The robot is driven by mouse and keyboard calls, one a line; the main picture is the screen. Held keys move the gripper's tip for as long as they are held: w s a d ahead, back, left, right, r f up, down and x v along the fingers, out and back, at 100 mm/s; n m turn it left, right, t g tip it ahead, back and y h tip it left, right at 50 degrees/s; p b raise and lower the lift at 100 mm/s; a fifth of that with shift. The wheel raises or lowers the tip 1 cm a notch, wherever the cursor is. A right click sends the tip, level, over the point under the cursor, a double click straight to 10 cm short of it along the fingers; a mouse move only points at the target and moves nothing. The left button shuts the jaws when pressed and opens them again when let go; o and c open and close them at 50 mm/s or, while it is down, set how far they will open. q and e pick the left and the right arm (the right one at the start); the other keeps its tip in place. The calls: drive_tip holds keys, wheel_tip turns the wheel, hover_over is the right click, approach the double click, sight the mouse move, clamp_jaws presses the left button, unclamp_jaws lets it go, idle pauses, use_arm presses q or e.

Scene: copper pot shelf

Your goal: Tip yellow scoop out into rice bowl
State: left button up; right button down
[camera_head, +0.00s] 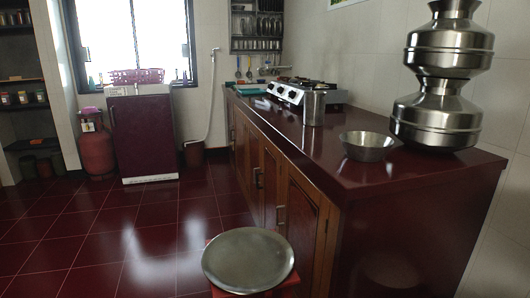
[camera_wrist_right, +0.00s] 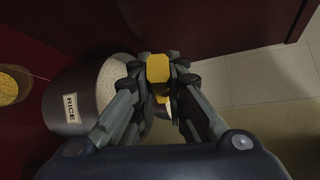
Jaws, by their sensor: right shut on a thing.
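In the right wrist view my right gripper (camera_wrist_right: 158,78) is shut on the yellow scoop (camera_wrist_right: 158,67), with the yellow part between its fingertips. Most of the scoop is hidden by the fingers, so I cannot tell whether it holds anything. A grey bin labelled RICE (camera_wrist_right: 67,126), with pale grains in it, stands just left of the gripper. In the head view a steel bowl (camera_head: 368,146) sits upright on the dark red counter (camera_head: 420,178); its inside looks empty from here. Neither gripper shows in the head view.
Two stacked steel pots (camera_head: 440,120) stand right of the bowl. A steel cup (camera_head: 314,108) and a gas stove (camera_head: 290,92) are farther back. A round metal plate (camera_head: 248,260) rests on a red stool before the counter. A container with yellow contents (camera_wrist_right: 8,88) is at the wrist view's left edge.

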drive_tip(key=s+a+r+n+g+y, duration=0.2)
drive_tip(key=a+r+n+y, duration=0.5)
drive_tip(key=a+r, duration=0.4)
drive_tip(key=s+a+r+n+g+y, duration=0.3)
drive_tip(key=s+a+r+n+y, duration=0.2)
drive_tip(key=a+r+n+y, duration=0.3)
drive_tip(key=shift+s+a+r+y, duration=0.3)
drive_tip(key=shift+a+r+y, duration=0.9)
drive_tip(key=shift+a+r, duration=1.45)
drive_tip(key=shift+a+f, duration=0.55)
drive_tip(key=shift+f, duration=0.05)
